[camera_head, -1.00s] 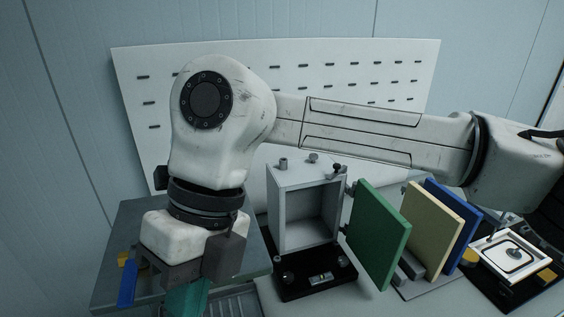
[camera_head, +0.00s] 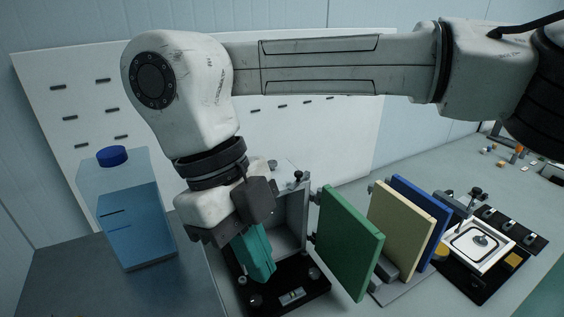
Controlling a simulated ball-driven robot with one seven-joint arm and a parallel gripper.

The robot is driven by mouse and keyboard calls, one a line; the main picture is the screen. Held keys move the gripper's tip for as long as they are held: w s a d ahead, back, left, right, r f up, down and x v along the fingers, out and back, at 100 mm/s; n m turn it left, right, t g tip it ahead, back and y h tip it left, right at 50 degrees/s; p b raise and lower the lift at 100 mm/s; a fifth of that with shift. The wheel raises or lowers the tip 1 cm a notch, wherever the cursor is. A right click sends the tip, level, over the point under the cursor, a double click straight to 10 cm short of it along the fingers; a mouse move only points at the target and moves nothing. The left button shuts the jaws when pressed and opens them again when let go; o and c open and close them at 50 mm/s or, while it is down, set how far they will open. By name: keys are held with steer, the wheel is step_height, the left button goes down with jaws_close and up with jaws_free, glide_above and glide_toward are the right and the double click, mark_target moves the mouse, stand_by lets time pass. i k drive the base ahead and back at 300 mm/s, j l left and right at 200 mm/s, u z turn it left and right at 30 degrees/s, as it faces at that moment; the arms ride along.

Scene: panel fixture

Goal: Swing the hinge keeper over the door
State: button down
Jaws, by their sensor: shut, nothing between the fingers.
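The fixture is a grey box (camera_head: 292,212) on a black base (camera_head: 312,290). Its green door (camera_head: 347,242) stands swung open to the right of the box. Small hinge parts (camera_head: 314,222) show between the box and the door. A dark knob-like fitting (camera_head: 298,176) sits at the box's top right corner; I cannot tell for certain which part is the hinge keeper. My gripper (camera_head: 262,274) points down with its teal fingers shut and empty, in front of the box's left side. It hides much of the box's front and opening.
A blue-capped bottle (camera_head: 130,215) stands on the dark table at left. A cream panel (camera_head: 399,228) and a blue panel (camera_head: 425,215) stand upright right of the green door. A white-framed device (camera_head: 477,243) lies farther right.

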mark_target(301, 176)
steer(key=i, duration=1.2)
